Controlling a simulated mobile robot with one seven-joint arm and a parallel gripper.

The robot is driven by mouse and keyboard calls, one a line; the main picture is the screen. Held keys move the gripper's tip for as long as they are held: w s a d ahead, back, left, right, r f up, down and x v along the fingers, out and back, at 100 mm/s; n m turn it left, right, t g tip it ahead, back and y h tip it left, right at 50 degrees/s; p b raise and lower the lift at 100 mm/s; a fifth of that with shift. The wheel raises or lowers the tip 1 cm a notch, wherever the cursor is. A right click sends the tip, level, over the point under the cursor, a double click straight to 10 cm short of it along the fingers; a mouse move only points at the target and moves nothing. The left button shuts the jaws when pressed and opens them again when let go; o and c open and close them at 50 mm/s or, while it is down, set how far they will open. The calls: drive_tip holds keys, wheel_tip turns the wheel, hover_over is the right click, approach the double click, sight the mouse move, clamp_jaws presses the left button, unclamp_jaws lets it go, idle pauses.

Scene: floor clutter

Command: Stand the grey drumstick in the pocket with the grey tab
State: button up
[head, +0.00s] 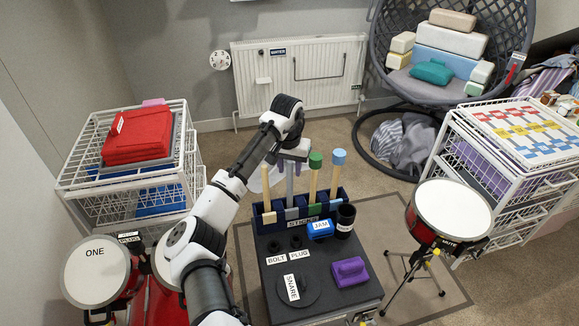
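The grey drumstick (290,182) is upright, directly below my gripper (291,159). Its upper end is hidden by the gripper. Its lower end meets the dark blue stick holder (326,212) at the pocket with the grey tab (292,213); whether it rests on the pocket floor is not visible. The fingers are too small and hidden to show whether they grip the stick. In the same holder stand a tan stick (266,188) at the left, a green-tipped stick (313,180) and a blue-tipped stick (336,175) at the right.
The holder is on a dark case (350,297) with a black cup (345,217), a blue JAM block (320,229), a purple block (349,271) and a black SNARE disc (296,290). Drums flank it left (96,271) and right (449,213). Wire racks stand beyond both sides.

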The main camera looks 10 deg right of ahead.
drive_tip(key=shift+o, duration=0.4)
wheel_tip(320, 180, up, 14)
drive_tip(key=s+b, duration=0.1)
drive_tip(key=shift+s+a+f, duration=0.15)
drive_tip(key=shift+s+a, duration=0.1)
drive_tip(key=shift+a, duration=0.15)
idle(0.5)
